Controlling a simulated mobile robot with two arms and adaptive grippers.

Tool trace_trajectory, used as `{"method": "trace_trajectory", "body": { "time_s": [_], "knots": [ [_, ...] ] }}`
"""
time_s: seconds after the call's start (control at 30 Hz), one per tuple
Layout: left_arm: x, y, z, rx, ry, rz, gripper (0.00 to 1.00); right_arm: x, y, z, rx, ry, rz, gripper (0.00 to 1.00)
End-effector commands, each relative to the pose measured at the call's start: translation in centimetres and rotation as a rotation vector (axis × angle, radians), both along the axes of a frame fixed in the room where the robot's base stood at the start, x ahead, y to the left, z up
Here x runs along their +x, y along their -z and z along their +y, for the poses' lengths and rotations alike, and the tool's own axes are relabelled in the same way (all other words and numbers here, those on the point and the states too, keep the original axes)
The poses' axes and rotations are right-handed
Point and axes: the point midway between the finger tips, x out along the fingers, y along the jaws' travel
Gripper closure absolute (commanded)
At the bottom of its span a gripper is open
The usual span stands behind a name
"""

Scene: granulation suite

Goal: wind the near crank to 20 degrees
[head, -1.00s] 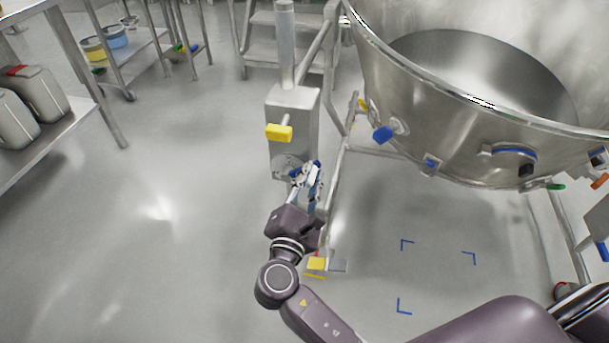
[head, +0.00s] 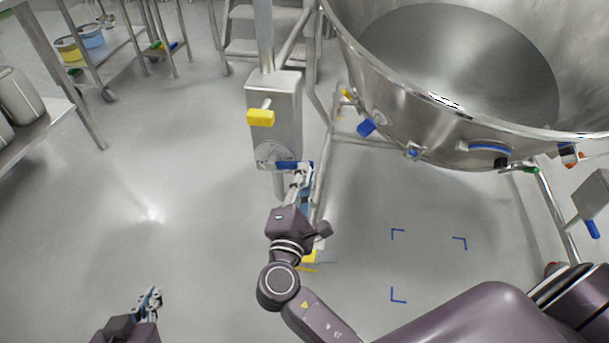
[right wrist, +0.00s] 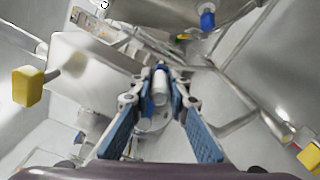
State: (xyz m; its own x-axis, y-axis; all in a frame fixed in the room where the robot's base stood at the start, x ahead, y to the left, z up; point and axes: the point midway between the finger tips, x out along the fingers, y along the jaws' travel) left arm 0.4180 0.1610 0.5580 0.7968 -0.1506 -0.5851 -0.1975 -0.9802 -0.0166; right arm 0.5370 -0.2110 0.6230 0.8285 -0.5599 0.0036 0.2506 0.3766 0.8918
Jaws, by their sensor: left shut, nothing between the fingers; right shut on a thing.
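The crank's blue handle (head: 289,165) is at the lower front of a grey steel gearbox (head: 272,105), in front of a round dial plate (head: 270,152). My right gripper (head: 305,172) is shut on this handle, and its fingers hide the handle's right part. In the right wrist view, the blue-padded fingers (right wrist: 163,100) are on either side of the crank, with blue showing between their tips. The dial marks are too small to read. My left gripper (head: 151,295) is shut and empty, low over the floor at the lower left, well apart from the crank.
A yellow handle (head: 260,118) sticks out above the dial. A large steel bowl (head: 400,110) stands at the right. Another box with a blue handle (head: 592,229) is at the far right. A yellow pedal (head: 309,257) is near my right arm. Floor at left is clear.

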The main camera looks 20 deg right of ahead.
Motion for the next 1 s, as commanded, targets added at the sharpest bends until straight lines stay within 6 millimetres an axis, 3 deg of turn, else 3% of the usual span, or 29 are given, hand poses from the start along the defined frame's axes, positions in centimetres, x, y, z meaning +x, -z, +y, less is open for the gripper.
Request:
{"method": "trace_trajectory", "body": {
  "time_s": [0.37,0.4,0.57,0.87,1.0],
  "knots": [
    [0.1,0.0,0.0,-0.001,0.000,-0.004,1.00,-0.1,0.5,0.0,0.000,0.000,0.011,1.00],
    [0.1,0.0,0.0,-0.001,0.000,-0.004,1.00,-0.1,0.5,0.0,0.000,0.000,0.011,0.84],
    [0.1,0.0,0.0,-0.001,0.000,-0.003,1.00,-0.1,0.4,0.0,0.000,0.000,0.008,0.67],
    [0.1,-0.1,-0.1,-0.002,0.001,-0.005,1.00,-0.2,0.3,0.1,0.000,-0.001,0.006,0.67],
    [0.0,-0.1,-0.1,-0.001,0.001,-0.004,1.00,-1.4,0.4,1.0,0.002,-0.001,0.008,0.67]
  ]
}}
